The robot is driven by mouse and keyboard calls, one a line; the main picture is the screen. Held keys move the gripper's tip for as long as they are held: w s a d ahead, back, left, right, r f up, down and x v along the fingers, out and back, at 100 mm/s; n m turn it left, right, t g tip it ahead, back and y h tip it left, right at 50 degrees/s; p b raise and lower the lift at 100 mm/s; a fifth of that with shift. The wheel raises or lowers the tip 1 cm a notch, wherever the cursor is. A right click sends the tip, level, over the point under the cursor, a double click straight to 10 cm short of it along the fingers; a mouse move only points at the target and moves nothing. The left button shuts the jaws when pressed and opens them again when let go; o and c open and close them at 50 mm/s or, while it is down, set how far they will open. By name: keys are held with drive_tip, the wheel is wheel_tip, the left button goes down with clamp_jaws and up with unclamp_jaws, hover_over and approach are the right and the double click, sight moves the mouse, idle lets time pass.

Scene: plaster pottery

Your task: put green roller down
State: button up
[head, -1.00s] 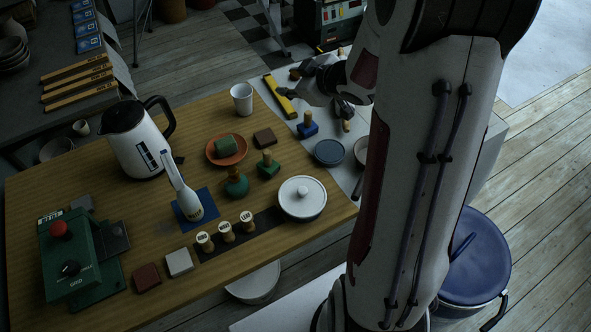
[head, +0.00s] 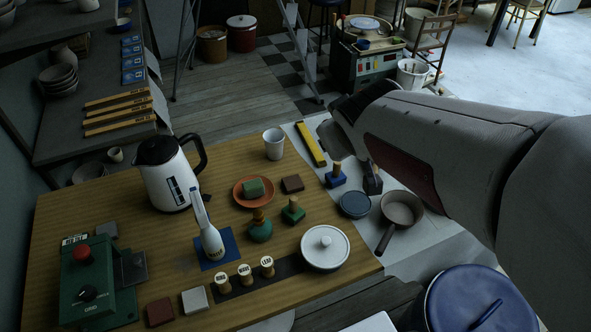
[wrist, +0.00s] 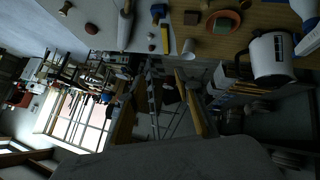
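A small green piece (head: 252,187), which I take to be the green roller, lies in the orange dish (head: 240,201) on the wooden table. In the wrist view the green piece (wrist: 222,22) shows in the dish near the top edge. My gripper (head: 328,132) is at the end of my arm, above the pale sheet beyond the yellow tool, well to the right of the dish and apart from it.
A white cup (head: 274,143), a brown block (head: 292,184), a green stamp (head: 293,210) and a round green pot (head: 260,228) stand around the dish. A kettle (head: 170,178) is at left, a lidded white pot (head: 325,248) in front. A pan (head: 402,208) lies at right.

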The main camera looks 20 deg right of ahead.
drive_tip(key=s+a+g+y, duration=0.1)
drive_tip(key=s+a, duration=0.5)
drive_tip(key=s, duration=0.2)
drive_tip(key=s+a+m+g+y, duration=0.1)
drive_tip(key=s+a+y, duration=0.1)
drive_tip(key=s+a, duration=0.4)
drive_tip(key=s, duration=0.2)
drive_tip(key=shift+s+f+g+y, duration=0.3)
drive_tip(key=shift+s+f, duration=0.1)
idle(0.3)
